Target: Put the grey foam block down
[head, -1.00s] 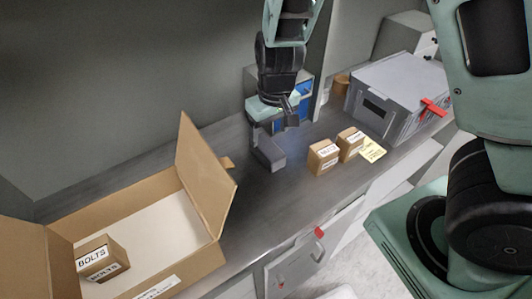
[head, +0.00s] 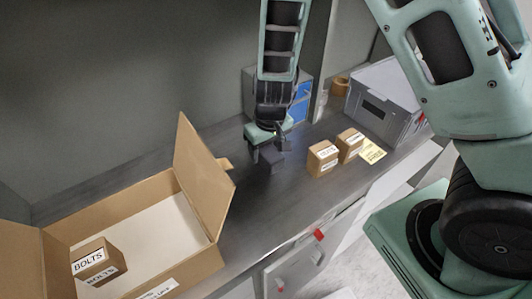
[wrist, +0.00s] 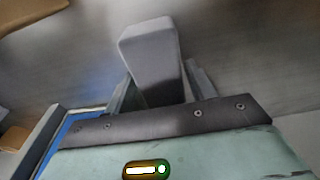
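The grey foam block (head: 271,160) is at my gripper (head: 268,150), over the dark counter. In the wrist view the block (wrist: 150,55) sticks out from between the two fingers of my gripper (wrist: 162,92), with one finger along each side. The gripper looks shut on it. The block's near end is hidden between the fingers. The block is low, close to the counter top (head: 235,150); I cannot tell whether it touches.
An open carton (head: 150,225) holding a bolts box (head: 97,261) is at left. Counter between carton and block is clear.

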